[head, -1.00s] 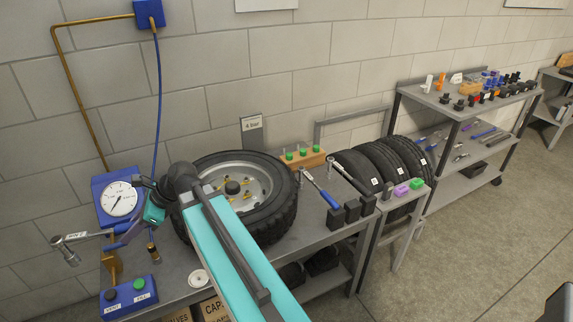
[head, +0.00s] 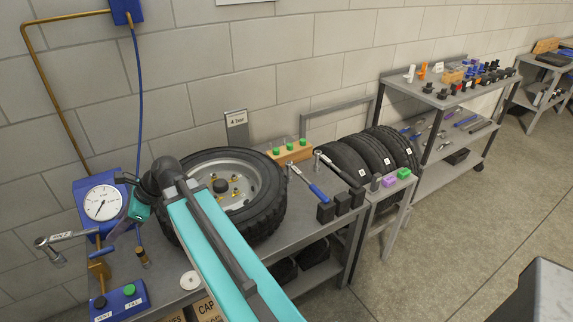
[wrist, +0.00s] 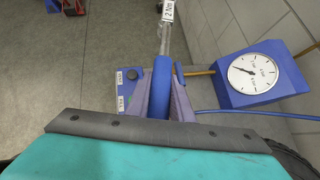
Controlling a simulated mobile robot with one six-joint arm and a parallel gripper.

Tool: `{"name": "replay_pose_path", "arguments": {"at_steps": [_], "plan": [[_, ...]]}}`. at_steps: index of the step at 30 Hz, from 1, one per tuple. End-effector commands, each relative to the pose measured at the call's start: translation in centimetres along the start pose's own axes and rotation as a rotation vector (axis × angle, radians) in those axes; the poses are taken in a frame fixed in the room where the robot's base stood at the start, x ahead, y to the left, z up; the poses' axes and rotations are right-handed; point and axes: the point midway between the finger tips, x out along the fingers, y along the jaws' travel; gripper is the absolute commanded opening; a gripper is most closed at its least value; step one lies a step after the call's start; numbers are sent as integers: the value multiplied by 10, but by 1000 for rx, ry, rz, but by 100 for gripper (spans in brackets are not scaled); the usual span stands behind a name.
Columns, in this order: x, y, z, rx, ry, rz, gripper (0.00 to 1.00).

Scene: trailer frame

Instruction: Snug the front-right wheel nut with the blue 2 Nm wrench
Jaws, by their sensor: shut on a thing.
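My gripper (wrist: 162,92) is shut on the blue handle of a wrench (wrist: 161,80). The wrench's label reads 2 Nm in the wrist view. In the head view the wrench (head: 62,237) points left from my gripper (head: 122,228), its silver socket end hanging clear in front of the bench's left part. My arm partly hides the gripper there. No trailer wheel mounted on a frame shows. A loose wheel (head: 268,215) lies flat on the bench with brass-coloured nuts around its hub; my arm covers part of it.
A pressure gauge (head: 103,202) and a blue button box (head: 122,300) are close to the gripper. Another blue-handled wrench (head: 318,191) lies on the bench (head: 300,243). Tyres (head: 395,150) and a shelf (head: 440,100) stand right. A grey box (head: 540,290) is front right; floor between is clear.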

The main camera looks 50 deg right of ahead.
Motion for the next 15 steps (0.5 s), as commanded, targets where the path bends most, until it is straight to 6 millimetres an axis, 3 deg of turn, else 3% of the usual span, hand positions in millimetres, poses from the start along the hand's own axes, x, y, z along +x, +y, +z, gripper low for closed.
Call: {"name": "replay_pose_path", "arguments": {"at_steps": [5, 15], "plan": [[-21, -21, -14, 20, -3, -21, 0], [-82, -70, -65, 74, -5, -77, 0]]}}
